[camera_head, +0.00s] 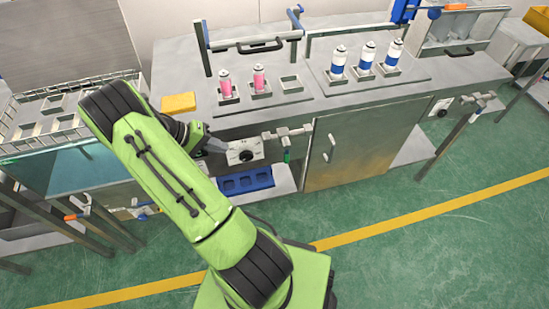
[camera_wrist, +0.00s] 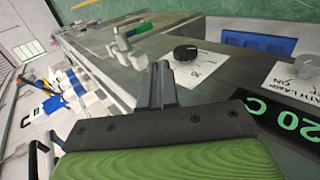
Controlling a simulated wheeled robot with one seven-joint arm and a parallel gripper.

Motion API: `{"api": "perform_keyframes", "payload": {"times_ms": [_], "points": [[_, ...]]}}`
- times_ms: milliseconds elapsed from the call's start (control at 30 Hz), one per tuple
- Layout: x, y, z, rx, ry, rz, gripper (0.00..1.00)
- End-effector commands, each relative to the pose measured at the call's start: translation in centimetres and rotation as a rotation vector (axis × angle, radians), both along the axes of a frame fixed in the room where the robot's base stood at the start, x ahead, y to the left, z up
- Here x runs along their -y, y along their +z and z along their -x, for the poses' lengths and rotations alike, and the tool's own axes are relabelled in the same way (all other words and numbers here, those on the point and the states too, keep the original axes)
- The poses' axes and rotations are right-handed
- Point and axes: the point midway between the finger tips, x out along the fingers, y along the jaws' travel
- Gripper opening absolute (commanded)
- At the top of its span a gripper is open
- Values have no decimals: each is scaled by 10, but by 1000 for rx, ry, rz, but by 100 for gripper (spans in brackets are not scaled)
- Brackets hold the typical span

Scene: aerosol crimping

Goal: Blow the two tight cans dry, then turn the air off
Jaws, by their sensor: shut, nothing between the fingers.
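Two pink cans (camera_head: 225,84) (camera_head: 259,79) stand upright in square holders on the left bench plate, with an empty holder (camera_head: 291,84) to their right. Three blue-and-white cans (camera_head: 338,63) (camera_head: 367,56) (camera_head: 394,54) stand upright in holders on the right plate. A black knob (camera_head: 246,155) sits on a white panel on the bench front; it also shows in the wrist view (camera_wrist: 185,53). My gripper (camera_head: 224,147) is shut and empty, just left of the knob in the head view. Its fingers (camera_wrist: 162,72) appear close to the knob, but contact cannot be told.
A blue-ended rail frame (camera_head: 249,42) stands over the pink cans' plate. A green-handled valve (camera_wrist: 138,31) projects from the bench front. A yellow block (camera_head: 178,103) lies at left. A blue tray (camera_head: 246,181) is below the knob. A wire rack (camera_head: 60,112) stands left.

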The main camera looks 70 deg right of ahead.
Motion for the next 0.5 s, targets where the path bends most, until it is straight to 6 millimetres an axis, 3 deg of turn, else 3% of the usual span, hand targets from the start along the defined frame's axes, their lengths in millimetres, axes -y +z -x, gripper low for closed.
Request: {"api": "perform_keyframes", "payload": {"times_ms": [500], "points": [[43, -81, 75, -1, -4, -2, 0]]}}
